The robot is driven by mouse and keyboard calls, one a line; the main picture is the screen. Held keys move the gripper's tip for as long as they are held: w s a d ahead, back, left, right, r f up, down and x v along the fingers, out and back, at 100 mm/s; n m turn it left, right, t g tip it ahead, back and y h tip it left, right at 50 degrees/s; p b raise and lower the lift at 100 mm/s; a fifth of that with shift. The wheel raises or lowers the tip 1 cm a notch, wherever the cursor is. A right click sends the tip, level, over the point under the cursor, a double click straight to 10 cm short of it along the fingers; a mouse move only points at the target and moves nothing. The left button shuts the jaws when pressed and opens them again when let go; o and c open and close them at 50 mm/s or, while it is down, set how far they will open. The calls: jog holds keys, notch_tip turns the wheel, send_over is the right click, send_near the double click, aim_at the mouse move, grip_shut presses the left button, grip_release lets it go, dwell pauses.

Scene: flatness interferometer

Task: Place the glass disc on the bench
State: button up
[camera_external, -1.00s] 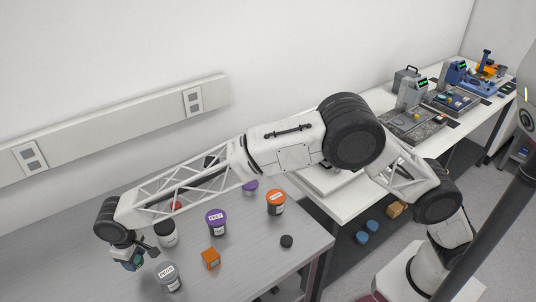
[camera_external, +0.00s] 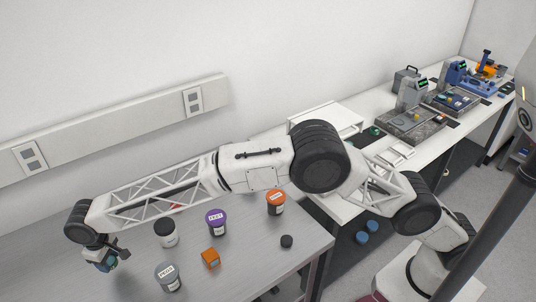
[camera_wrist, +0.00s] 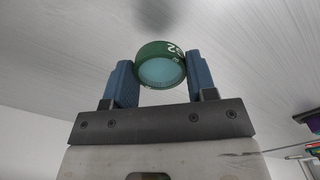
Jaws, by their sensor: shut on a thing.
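My gripper (camera_wrist: 158,76) is shut on the glass disc (camera_wrist: 161,71), a pale blue glass face in a dark green ring with white markings, held between two blue fingers in the wrist view. In the external view my gripper (camera_external: 104,261) is low over the left part of the grey metal bench (camera_external: 215,284). The disc is too small to make out clearly there. In the wrist view a brushed grey surface lies beyond the disc. I cannot tell the gap between disc and bench.
A grey-lidded jar (camera_external: 168,278) stands right of my gripper. A black-lidded jar (camera_external: 166,234), purple-lidded jar (camera_external: 216,223), orange-lidded jar (camera_external: 275,203), orange box (camera_external: 210,258) and black puck (camera_external: 287,241) stand farther right. A white bench (camera_external: 340,207) with instruments is at the right.

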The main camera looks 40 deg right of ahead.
send_over(94, 271)
jog(key=shift+f, duration=0.4)
dwell(0.3)
jog(key=shift+f, duration=0.1)
jog(key=shift+f, duration=1.65)
jog(key=shift+f, duration=0.15)
jog(key=o, duration=0.9)
jog(key=shift+r, duration=6.15)
